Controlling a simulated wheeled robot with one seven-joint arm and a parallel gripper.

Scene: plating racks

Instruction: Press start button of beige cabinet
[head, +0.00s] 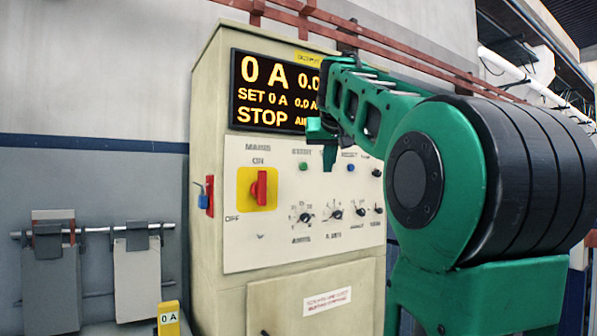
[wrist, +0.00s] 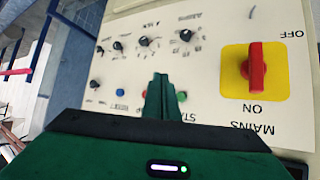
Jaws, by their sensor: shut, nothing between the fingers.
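The beige cabinet (head: 215,150) stands in the middle of the head view, its pale control panel facing me. The green button (head: 303,166), under a label that looks like START, is to the left of my gripper (head: 328,165) in the head view. In the wrist view the panel is upside down, and the green button (wrist: 181,96) shows just right of my gripper's fingertips (wrist: 160,80). My gripper is shut and empty, in front of the panel between the green button and the blue button (head: 351,168). I cannot tell its distance from the panel. It hides the panel area behind it.
A red mains switch on a yellow plate (head: 258,189) is left of the buttons. Several black knobs (head: 305,218) sit below them. The display (head: 272,92) above reads STOP and 0 A. Grey plates (head: 137,275) hang from a rail at left.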

